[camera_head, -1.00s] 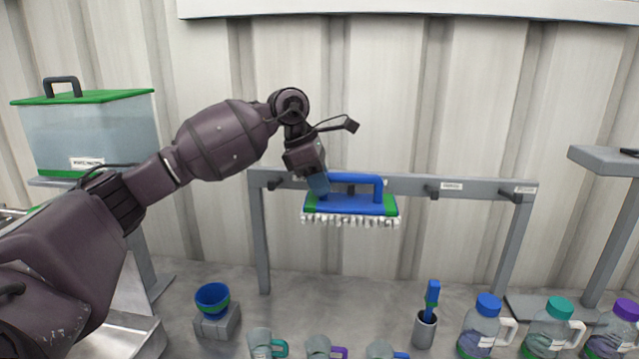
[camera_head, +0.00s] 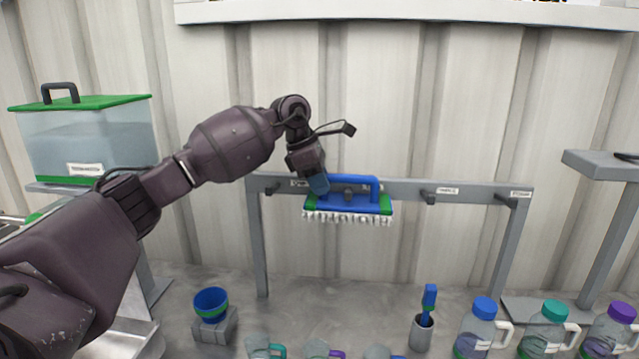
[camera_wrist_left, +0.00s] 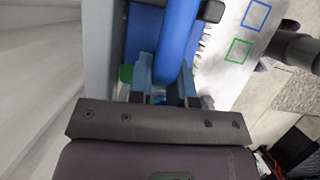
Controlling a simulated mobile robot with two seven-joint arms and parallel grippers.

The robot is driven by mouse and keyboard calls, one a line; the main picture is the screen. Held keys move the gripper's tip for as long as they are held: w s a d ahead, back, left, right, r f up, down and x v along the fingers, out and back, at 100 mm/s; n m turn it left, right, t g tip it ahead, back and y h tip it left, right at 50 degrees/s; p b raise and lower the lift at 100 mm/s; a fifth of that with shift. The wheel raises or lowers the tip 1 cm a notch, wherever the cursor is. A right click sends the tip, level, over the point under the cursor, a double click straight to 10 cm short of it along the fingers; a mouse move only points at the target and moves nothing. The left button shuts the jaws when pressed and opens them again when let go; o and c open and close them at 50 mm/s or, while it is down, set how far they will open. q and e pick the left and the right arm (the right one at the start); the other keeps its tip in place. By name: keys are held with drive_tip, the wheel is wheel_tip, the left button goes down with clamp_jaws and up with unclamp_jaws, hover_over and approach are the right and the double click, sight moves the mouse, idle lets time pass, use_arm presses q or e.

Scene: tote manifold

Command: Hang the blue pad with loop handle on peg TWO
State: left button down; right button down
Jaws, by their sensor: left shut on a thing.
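The blue pad (camera_head: 340,204) has green ends, white bristles underneath and a blue loop handle (camera_head: 352,180). It is level in front of the grey rail. My left gripper (camera_head: 318,184) is shut on the left part of the handle. The left wrist view shows the handle (camera_wrist_left: 178,42) between the fingers (camera_wrist_left: 164,88). A dark peg (camera_head: 348,194) shows within the loop's opening; I cannot tell how far it passes through. Other pegs stand to the left (camera_head: 272,188) and right (camera_head: 428,197). The label behind the pad is partly hidden. My right gripper is out of view.
The grey rail (camera_head: 470,190) stands on two legs against the corrugated wall. Below are a blue bowl (camera_head: 211,304) on a block, a brush in a cup (camera_head: 422,332), several mugs and bottles (camera_head: 480,330). A green-lidded tank (camera_head: 88,140) is at left.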

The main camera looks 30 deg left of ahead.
use_arm(q)
drive_tip(key=shift+w+a, duration=0.1)
idle(0.3)
drive_tip(key=c, duration=1.4)
unclamp_jaws()
drive_tip(key=o, duration=0.4)
drive_tip(key=shift+w+f, duration=0.15)
drive_tip(key=shift+w, duration=0.1)
drive_tip(key=shift+s, duration=0.15)
drive_tip(key=o, duration=0.5)
drive_tip(key=shift+o, duration=0.5)
drive_tip(key=shift+s, duration=0.15)
drive_tip(key=shift+r, duration=0.25)
drive_tip(key=shift+c, duration=0.4)
drive_tip(key=shift+r, duration=0.1)
